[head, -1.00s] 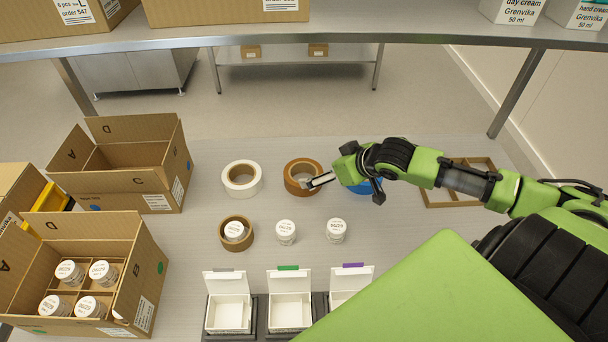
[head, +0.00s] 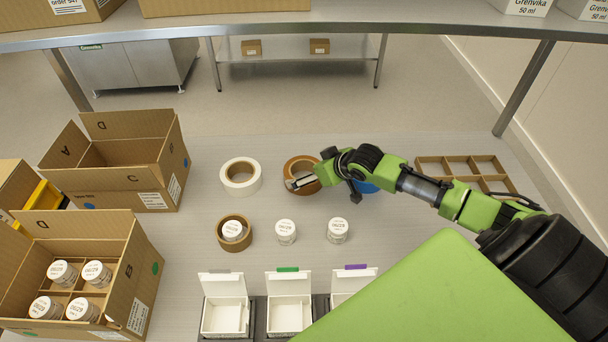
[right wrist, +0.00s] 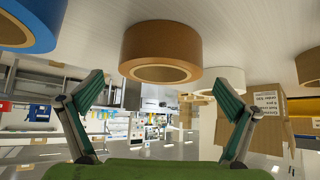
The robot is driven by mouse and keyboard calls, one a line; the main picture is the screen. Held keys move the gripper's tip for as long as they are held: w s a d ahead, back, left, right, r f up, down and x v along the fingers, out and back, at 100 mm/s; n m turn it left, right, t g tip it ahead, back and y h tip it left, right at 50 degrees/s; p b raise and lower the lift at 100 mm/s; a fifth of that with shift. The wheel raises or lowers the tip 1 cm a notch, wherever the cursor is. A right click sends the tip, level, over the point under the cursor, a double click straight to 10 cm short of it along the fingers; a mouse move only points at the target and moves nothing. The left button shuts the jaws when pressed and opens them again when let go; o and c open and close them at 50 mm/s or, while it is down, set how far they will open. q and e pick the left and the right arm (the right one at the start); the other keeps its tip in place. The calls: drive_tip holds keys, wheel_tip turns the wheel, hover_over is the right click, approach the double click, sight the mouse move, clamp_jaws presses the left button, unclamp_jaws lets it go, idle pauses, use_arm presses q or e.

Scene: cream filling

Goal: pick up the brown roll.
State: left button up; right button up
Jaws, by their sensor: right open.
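The brown roll (head: 290,165) lies flat on the table, right of the white roll, its right side partly hidden by my right gripper. In the right wrist view, which is upside down, the brown roll (right wrist: 158,45) is ahead, between the two spread fingers and apart from them. My right gripper (head: 322,192) is open and empty, at the near right side of the roll; one finger overlaps the roll in the head view. Its two fingers also show in the right wrist view (right wrist: 165,85). My left gripper is not in view.
A white roll (head: 227,178) lies to the left, a blue roll (head: 367,187) to the right, behind my arm. A lighter brown roll (head: 222,241) lies around a jar, with two jars (head: 286,232) beside it. Cartons (head: 120,180) stand left; a divided tray (head: 450,160) lies right.

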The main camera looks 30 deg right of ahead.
drive_tip(key=x, duration=0.5)
drive_tip(key=shift+s+f+p, duration=0.15)
drive_tip(key=shift+p, duration=0.15)
drive_tip(key=c, duration=1.3)
